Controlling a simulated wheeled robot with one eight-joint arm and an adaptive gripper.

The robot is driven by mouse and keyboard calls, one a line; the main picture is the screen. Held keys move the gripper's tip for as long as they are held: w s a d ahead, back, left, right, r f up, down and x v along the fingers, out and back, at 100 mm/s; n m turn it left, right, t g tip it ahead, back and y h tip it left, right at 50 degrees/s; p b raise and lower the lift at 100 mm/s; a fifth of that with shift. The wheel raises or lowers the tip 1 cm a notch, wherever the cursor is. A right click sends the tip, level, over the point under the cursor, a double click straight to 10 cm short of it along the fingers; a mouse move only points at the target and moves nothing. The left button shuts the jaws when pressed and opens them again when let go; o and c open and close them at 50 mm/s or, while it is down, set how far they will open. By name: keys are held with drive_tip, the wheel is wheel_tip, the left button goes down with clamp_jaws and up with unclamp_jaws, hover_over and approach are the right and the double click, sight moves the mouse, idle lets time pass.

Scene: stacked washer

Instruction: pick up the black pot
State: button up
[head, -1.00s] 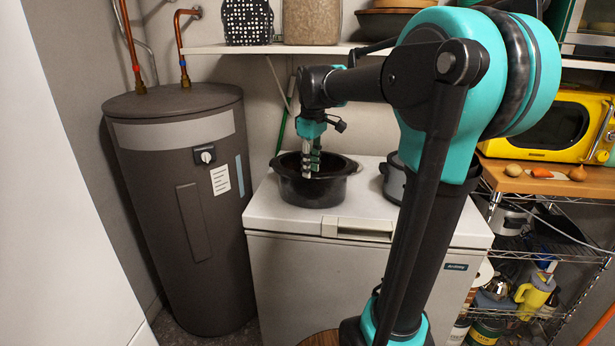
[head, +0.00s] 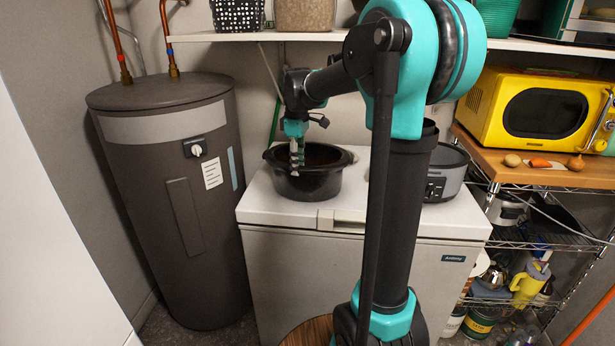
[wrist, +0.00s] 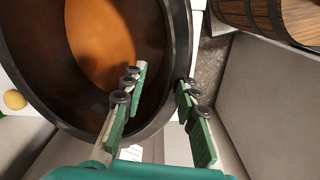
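The black pot (head: 322,184) stands upright on the white chest freezer (head: 262,212), in the middle of the head view. It fills the upper left of the wrist view (wrist: 40,75), where its inside looks brown-orange. In the wrist view my gripper (wrist: 162,85) straddles the pot wall, with one finger inside and one outside. The fingers are apart, and a gap shows between the inner finger and the wall. I cannot tell whether the outer finger touches the pot.
A grey cooker (head: 445,172) stands right of the pot, partly behind my arm. A dark water heater (head: 185,215) stands left of the freezer. A shelf (head: 255,37) runs above. A wire rack with a yellow microwave (head: 540,115) is at right. A wooden barrel (wrist: 270,18) is near the freezer's front.

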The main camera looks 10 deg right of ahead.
hover_over(300, 200)
drive_tip(key=shift+w+f, duration=0.15)
drive_tip(key=shift+f, duration=2.85)
clamp_jaws()
